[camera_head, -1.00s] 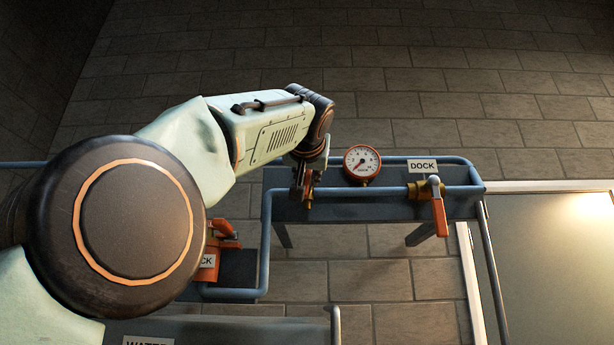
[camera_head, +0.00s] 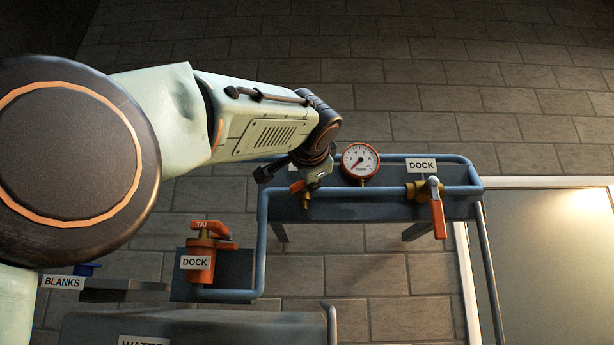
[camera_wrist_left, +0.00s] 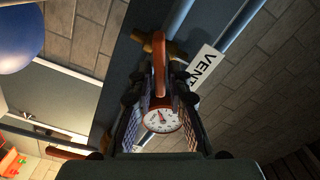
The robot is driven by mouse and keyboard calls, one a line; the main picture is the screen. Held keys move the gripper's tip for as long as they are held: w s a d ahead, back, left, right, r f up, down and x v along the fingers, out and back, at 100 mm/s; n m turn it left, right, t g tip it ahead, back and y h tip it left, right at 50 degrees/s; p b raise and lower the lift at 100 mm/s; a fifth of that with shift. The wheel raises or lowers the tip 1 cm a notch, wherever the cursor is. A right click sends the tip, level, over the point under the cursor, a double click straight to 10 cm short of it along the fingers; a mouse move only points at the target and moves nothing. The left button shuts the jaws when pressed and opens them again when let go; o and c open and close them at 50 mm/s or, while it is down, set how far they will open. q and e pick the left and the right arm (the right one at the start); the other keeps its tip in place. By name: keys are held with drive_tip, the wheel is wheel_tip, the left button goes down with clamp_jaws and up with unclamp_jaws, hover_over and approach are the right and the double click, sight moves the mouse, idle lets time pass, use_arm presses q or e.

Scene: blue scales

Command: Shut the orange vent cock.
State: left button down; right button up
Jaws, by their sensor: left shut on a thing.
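The orange vent cock lever (camera_wrist_left: 159,50) shows in the left wrist view, on a brass body (camera_wrist_left: 175,47) beside a white VENT label (camera_wrist_left: 205,68). It stands at an angle to the blue pipe. My left gripper (camera_wrist_left: 159,82) is shut on the lever, with a finger on either side. In the head view my left gripper (camera_head: 300,172) is at the left end of the upper pipe run. Only a little of the orange lever (camera_head: 297,187) shows there, and the wrist hides the rest. My right gripper is in neither view.
A red-rimmed gauge (camera_head: 360,161) is close right of my gripper. Further right an orange-handled DOCK valve (camera_head: 438,210) hangs down. An orange DOCK canister (camera_head: 199,262) stands lower left. A grey tank (camera_head: 230,328) is at the bottom.

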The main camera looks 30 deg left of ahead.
use_arm(q)
drive_tip(key=m, duration=0.4)
drive_tip(key=shift+d+f+m, duration=0.2)
drive_tip(key=shift+f+m, duration=0.1)
drive_tip(key=shift+f, duration=0.1)
drive_tip(key=shift+w+f+m, duration=0.1)
drive_tip(key=shift+f+m, duration=0.05)
drive_tip(key=shift+m, duration=0.35)
drive_tip(key=shift+f, duration=0.15)
